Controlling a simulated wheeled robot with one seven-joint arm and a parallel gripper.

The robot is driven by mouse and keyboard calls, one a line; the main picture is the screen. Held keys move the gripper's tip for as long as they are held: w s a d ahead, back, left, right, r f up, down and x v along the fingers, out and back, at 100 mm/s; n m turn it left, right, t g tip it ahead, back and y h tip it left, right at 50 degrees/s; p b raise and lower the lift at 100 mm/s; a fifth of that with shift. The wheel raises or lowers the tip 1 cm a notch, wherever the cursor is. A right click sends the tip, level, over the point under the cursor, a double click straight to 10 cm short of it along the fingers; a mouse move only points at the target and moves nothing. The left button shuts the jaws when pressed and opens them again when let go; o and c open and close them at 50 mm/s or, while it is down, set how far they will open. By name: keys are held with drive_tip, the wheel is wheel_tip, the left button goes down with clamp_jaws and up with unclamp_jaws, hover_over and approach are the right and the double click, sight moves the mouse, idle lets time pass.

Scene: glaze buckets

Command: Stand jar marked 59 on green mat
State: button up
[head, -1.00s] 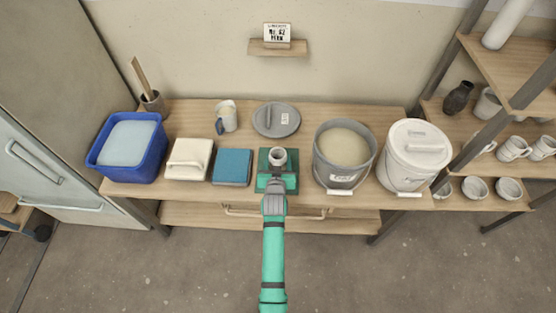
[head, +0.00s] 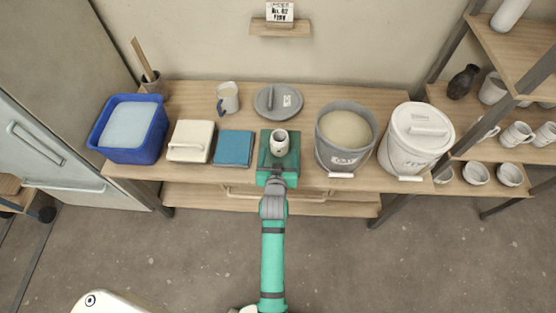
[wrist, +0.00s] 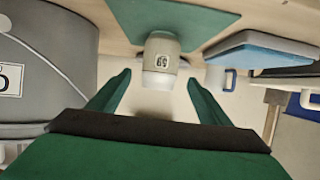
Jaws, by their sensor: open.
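The cream jar (head: 280,142) stands on the green mat (head: 263,140) at the front middle of the table. In the wrist view, which is upside down, the jar (wrist: 162,45) shows its number label, seemingly 59, with its base on the mat (wrist: 205,22). My gripper (wrist: 158,88) is open, its two fingers spread and empty. The jar lies beyond the fingertips, midway between their lines, with no contact visible. In the head view my gripper (head: 278,165) is at the front of the mat, its fingers hard to tell from the green mat.
Right of the mat stand an open grey bucket (head: 345,158) and a lidded white bucket (head: 405,150). Left are a blue tile (head: 233,148), a cream block (head: 190,141) and a blue tub (head: 128,148). Behind are a grey lid (head: 278,100) and a jug (head: 228,98).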

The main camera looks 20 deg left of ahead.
drive_tip(key=s+d+h, duration=0.1)
drive_tip(key=s+d, duration=0.3)
drive_tip(key=s, duration=0.3)
drive_tip(key=s+d+m+t, duration=0.1)
drive_tip(key=s+d, duration=0.3)
drive_tip(key=s, duration=0.3)
drive_tip(key=s+d+h, duration=0.1)
drive_tip(key=s+d, duration=0.3)
drive_tip(key=s, duration=0.3)
drive_tip(key=s+d+r+m+h, duration=0.1)
drive_tip(key=s+d+r, duration=0.1)
drive_tip(key=s+r, duration=0.3)
drive_tip(key=s+d+r+m+t, duration=0.1)
drive_tip(key=s+d+r, duration=0.2)
drive_tip(key=s, duration=0.9)
wheel_tip(320, 180, up, 3)
drive_tip(key=shift+d+f+h, duration=0.15)
drive_tip(key=shift+d+h, duration=0.15)
drive_tip(key=shift+h, duration=0.1)
